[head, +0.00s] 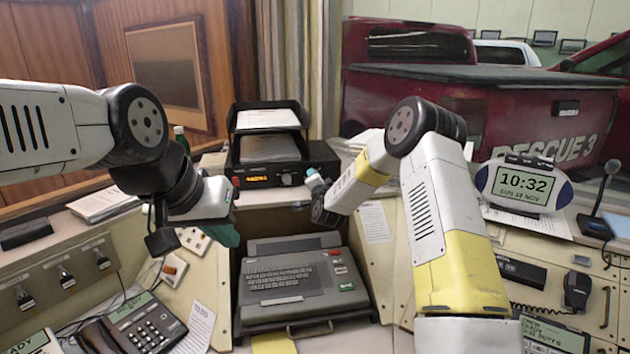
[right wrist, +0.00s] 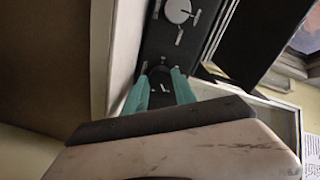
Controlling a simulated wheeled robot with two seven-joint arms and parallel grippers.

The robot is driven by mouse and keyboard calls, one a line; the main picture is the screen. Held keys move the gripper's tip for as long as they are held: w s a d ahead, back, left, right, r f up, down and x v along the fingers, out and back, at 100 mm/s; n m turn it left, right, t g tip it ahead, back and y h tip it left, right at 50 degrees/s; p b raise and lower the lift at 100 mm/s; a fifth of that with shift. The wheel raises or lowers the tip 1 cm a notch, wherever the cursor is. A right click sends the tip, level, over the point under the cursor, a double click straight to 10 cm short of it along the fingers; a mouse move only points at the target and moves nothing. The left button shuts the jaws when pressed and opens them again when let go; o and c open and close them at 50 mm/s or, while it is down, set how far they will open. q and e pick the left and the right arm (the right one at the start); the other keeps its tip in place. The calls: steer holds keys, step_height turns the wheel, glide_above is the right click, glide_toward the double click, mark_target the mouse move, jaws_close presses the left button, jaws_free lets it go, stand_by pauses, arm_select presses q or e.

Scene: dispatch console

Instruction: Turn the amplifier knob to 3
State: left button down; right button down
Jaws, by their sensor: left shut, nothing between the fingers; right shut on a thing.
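The amplifier (head: 325,154) is a black unit at the back of the console, with an orange display on its front. My right gripper (head: 314,180) is at the right part of its front panel. In the right wrist view, the teal fingers (right wrist: 161,82) are shut around a small dark knob (right wrist: 160,72), with short white marks near it. The knob's pointer and setting cannot be read. A larger silver dial (right wrist: 178,11) with white ticks sits farther along the panel. My left gripper (head: 226,236) is shut and empty, left of the keyboard unit.
Paper trays (head: 268,118) stand on top of the amplifier. A grey keyboard unit (head: 300,282) lies below in the middle. A telephone (head: 135,325) is at front left; a clock (head: 523,185) and a microphone (head: 597,212) are at right.

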steer(key=shift+f, duration=0.1)
stand_by(0.3)
steer(key=c, duration=1)
jaws_free()
